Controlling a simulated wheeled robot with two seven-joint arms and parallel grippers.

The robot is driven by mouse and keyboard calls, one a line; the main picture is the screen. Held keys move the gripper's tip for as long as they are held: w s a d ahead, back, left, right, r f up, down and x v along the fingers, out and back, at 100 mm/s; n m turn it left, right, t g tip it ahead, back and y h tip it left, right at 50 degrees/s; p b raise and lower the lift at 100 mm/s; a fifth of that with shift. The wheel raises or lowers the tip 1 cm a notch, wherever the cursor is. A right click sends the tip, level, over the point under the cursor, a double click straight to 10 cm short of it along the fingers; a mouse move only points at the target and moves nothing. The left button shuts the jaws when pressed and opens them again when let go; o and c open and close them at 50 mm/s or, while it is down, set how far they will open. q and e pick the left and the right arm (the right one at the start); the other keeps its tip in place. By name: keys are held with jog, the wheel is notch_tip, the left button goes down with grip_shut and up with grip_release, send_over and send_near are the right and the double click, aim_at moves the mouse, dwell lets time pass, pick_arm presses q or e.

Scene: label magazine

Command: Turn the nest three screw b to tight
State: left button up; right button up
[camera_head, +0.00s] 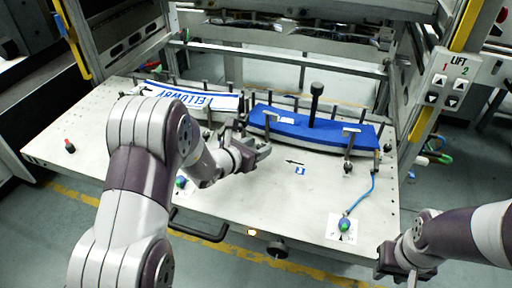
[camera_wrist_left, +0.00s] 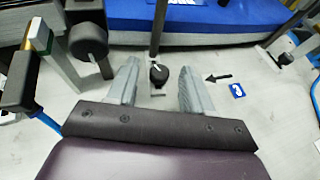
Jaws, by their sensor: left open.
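My left gripper (camera_head: 258,153) is open over the middle of the white plate (camera_head: 250,205). In the left wrist view its two pale fingers (camera_wrist_left: 160,84) stand apart, with a black round knob (camera_wrist_left: 158,74) bearing a white pointer line between them. The fingers do not appear to touch it. In the head view my gripper hides this spot. I cannot tell for certain that this knob is nest three screw b. My right gripper (camera_head: 402,268) is at the lower right, beyond the plate's edge; its fingers are too unclear to judge.
A blue curved piece (camera_head: 310,128) and a white lettered piece (camera_head: 195,97) lie among upright pegs. A tall black-topped post (camera_head: 315,92) rises at the blue piece. A blue-green knob with a cable (camera_head: 344,224) sits at right. The plate's front right is mostly clear.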

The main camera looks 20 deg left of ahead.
pick_arm(q)
grip_shut()
jog(key=shift+w+a+r+m+g+h+p, duration=0.15)
jog(key=shift+m+h+p, duration=0.1)
jog(key=shift+m+h, duration=0.15)
jog(key=shift+s+a+m+g+h+p, duration=0.1)
jog(key=shift+m+g+h+p, duration=0.1)
jog(key=shift+m+h, duration=0.2)
jog(key=shift+w+m+g+h+p, duration=0.1)
jog(key=shift+m+g+h+p, duration=0.3)
jog(key=shift+m+h, duration=0.4)
grip_release()
